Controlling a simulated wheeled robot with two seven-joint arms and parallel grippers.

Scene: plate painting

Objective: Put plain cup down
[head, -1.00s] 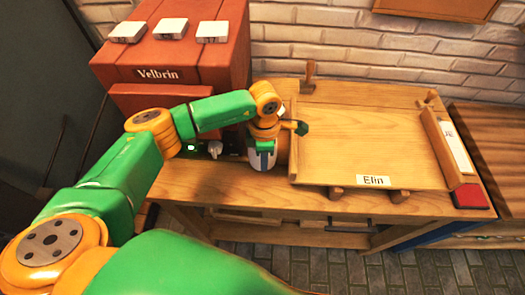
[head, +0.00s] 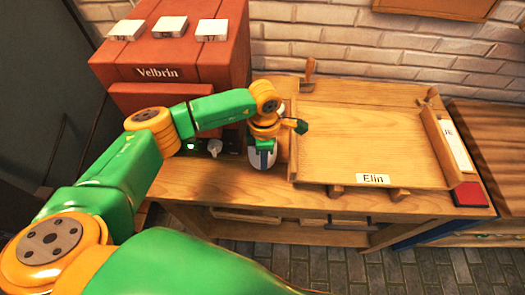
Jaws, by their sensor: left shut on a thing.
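My left gripper (head: 266,145) is in the head view, in front of the red machine's right side and beside the tray's left edge. It points down and is shut on the plain cup (head: 262,160), a small white or pale grey shape mostly covered by the gripper's fingers. The cup is low at the wooden workbench (head: 230,188); I cannot tell whether its base touches the top. My right gripper is not in view.
A red machine marked Velbrin (head: 165,73) stands at the back left. A wooden tray labelled Elin (head: 365,150) lies empty to the right of the gripper. A small red pad (head: 469,194) is at the bench's right corner. The bench front is clear.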

